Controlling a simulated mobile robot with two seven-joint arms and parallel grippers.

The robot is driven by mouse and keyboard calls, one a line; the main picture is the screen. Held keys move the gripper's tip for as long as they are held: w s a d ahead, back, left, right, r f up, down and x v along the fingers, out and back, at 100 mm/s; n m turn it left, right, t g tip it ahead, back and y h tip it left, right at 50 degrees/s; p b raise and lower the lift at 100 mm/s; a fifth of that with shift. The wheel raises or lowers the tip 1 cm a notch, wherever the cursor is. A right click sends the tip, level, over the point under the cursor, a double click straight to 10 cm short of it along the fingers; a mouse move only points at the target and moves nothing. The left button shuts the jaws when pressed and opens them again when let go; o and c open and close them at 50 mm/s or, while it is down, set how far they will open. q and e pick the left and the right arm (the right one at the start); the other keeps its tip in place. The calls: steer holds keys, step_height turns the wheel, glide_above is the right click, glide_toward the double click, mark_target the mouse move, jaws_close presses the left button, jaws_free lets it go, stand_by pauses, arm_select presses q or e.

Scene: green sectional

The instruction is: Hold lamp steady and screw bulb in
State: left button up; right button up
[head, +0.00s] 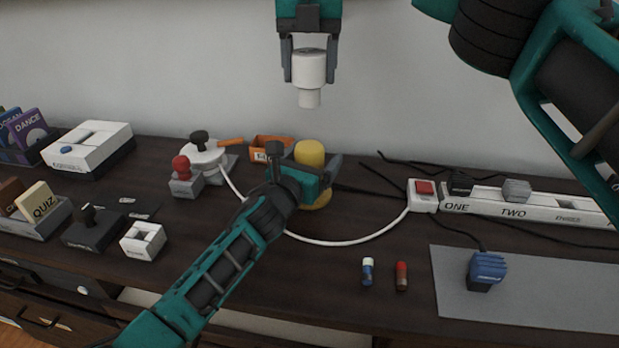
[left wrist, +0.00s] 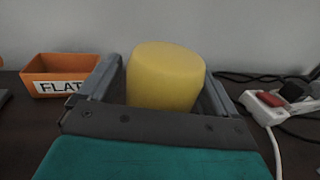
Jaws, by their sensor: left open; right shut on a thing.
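A yellow cylinder (head: 309,153) on a yellow base, apparently the lamp, stands upright on the dark table. My left gripper (head: 305,168) is open with a finger on either side of it. The left wrist view shows the yellow cylinder (left wrist: 165,78) between the fingers, with a small gap visible at its right; contact at the left is unclear. My right gripper (head: 307,72) is shut on the white bulb (head: 309,68), held upright with its narrow end down, well above the yellow cylinder. The lower part of the cylinder is partly hidden by my left gripper.
An orange bin (head: 268,146) stands just left of the yellow cylinder. Boxes and knobbed items fill the left.

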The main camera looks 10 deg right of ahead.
mark_target(309, 94)
stand_by(0.3)
arm_select(q)
steer(key=c, duration=1.5)
arm_select(e)
steer(key=shift+f, duration=2.5)
